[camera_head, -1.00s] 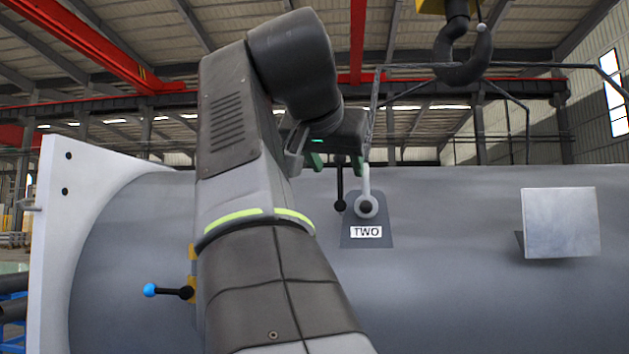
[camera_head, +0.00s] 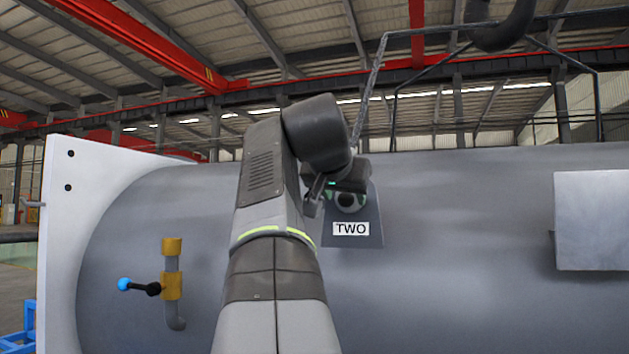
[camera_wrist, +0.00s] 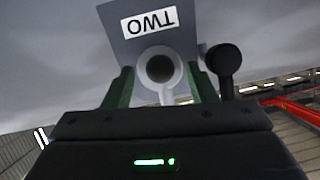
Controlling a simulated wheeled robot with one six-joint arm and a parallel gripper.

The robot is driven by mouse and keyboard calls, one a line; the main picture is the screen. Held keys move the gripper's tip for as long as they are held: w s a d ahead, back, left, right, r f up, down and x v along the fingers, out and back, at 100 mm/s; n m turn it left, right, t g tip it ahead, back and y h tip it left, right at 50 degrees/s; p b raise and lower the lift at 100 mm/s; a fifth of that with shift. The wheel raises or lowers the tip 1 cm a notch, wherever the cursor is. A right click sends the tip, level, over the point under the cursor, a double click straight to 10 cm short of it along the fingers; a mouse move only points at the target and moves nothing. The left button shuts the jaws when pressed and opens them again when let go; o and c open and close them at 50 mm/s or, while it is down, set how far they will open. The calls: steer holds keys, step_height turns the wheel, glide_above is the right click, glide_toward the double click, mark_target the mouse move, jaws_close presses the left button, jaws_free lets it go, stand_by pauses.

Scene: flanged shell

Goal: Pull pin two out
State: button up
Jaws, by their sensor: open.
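The grey lug plate with the TWO label (camera_head: 351,229) stands on the big grey shell. In the wrist view the plate (camera_wrist: 120,45) appears upside down, with a pale shackle eye in front of it. The dark round pin end (camera_wrist: 160,68) sits inside that eye. My gripper (camera_head: 347,198) is at the lug in the head view, its body covering the plate's top. In the wrist view my gripper (camera_wrist: 160,80) is open, with green fingers on either side of the eye. Contact cannot be told. A black ball knob (camera_wrist: 223,60) is just outside the right finger.
A yellow pipe fitting with a blue-tipped lever (camera_head: 125,284) projects from the shell at left, near the white flange (camera_head: 58,240). A pale square plate (camera_head: 592,220) stands out at right. A sling (camera_head: 370,85) rises above the lug toward the dark hook (camera_head: 500,25).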

steer(key=shift+w+d+f, duration=0.1)
steer(key=shift+w+f, duration=0.1)
steer(key=shift+w, duration=0.2)
jaws_close()
steer(key=s+a+b, duration=0.2)
steer(key=s+a, duration=0.2)
steer(key=s, duration=0.6)
stand_by(1.4)
